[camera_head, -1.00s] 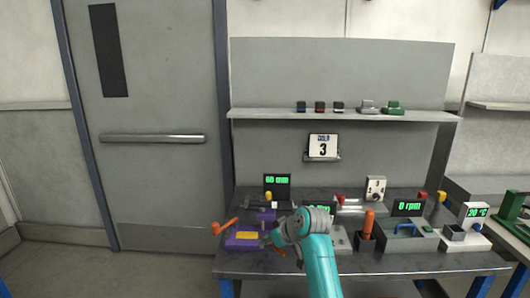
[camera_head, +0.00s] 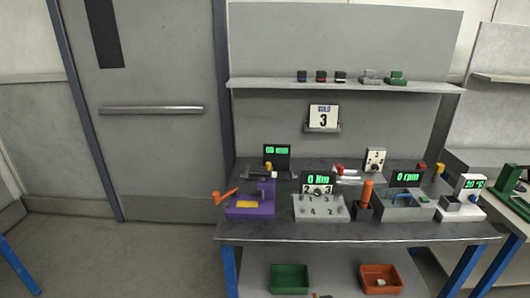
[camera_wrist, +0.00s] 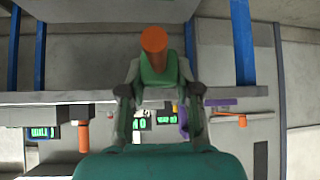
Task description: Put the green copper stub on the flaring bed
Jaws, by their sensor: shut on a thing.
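The green copper stub (camera_wrist: 154,42) shows in the wrist view with a round orange-copper end and a green body. My gripper (camera_wrist: 160,82) is shut on it, with one finger on each side. The stub's far end is hidden. In the head view my arm is out of sight, except perhaps a small tip at the bottom edge. A purple device (camera_head: 262,208) with a yellow plate and an orange lever (camera_head: 226,196) stands at the left of the bench; it looks like the flaring bed, though no label shows.
The grey bench (camera_head: 350,232) also holds a numbered grey block (camera_head: 320,208), an orange-handled tool in a dark holder (camera_head: 364,207) and a grey basin (camera_head: 400,208). Below are a green bin (camera_head: 289,279) and an orange bin (camera_head: 381,279). Floor at left is open.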

